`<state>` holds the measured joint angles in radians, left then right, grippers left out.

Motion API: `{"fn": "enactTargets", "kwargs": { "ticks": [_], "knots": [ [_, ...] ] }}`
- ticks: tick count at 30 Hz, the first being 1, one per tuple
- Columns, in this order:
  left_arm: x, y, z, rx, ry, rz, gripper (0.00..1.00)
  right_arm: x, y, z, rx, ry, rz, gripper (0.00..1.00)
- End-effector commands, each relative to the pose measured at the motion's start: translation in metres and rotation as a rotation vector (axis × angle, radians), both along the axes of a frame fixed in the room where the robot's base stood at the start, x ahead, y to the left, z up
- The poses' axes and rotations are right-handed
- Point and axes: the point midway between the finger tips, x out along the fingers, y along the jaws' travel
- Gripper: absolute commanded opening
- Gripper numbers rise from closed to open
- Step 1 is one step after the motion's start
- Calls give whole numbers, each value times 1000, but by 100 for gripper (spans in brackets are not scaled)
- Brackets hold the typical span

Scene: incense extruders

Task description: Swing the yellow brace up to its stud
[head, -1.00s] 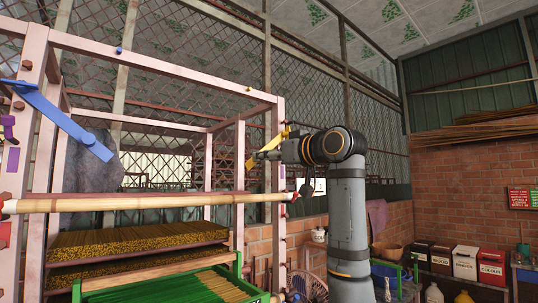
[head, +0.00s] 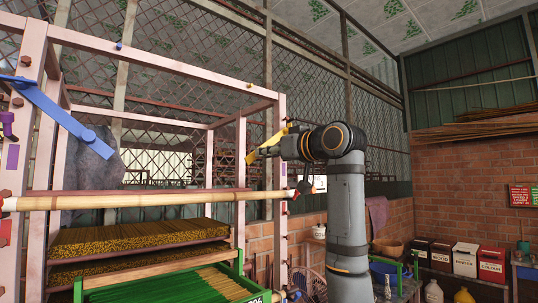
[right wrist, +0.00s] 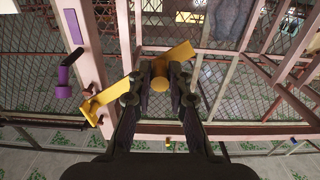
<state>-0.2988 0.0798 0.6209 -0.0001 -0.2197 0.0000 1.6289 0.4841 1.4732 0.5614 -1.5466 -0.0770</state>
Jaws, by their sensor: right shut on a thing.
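The yellow brace (head: 268,145) slants up to the right beside the right front post of the pink rack in the head view. In the right wrist view its flat ends (right wrist: 100,100) show on both sides of its yellow knob (right wrist: 159,83). My right gripper (head: 262,152) is shut on the brace; in the right wrist view its fingers (right wrist: 159,80) stand on either side of the knob. My left gripper is not in view.
A blue brace (head: 62,115) slants across the left post, with a blue stud (head: 119,47) on the top rail. A bamboo pole (head: 150,200) crosses the front. Trays of incense sticks (head: 130,238) lie below. A brick wall (head: 450,210) stands at the right.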

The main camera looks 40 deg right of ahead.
Motion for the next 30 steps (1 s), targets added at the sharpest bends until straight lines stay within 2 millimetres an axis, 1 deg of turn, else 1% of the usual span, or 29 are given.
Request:
{"fn": "enactTargets", "kwargs": {
  "ticks": [1,8,18,30],
  "knots": [
    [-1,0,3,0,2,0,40,-1,2,6,20,-1,1,0],
    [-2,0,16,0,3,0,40,-2,13,26,184,10,2,0],
    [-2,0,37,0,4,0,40,-2,24,65,505,37,0,0],
    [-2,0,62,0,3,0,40,-2,20,112,884,66,0,0]
  ]
}}
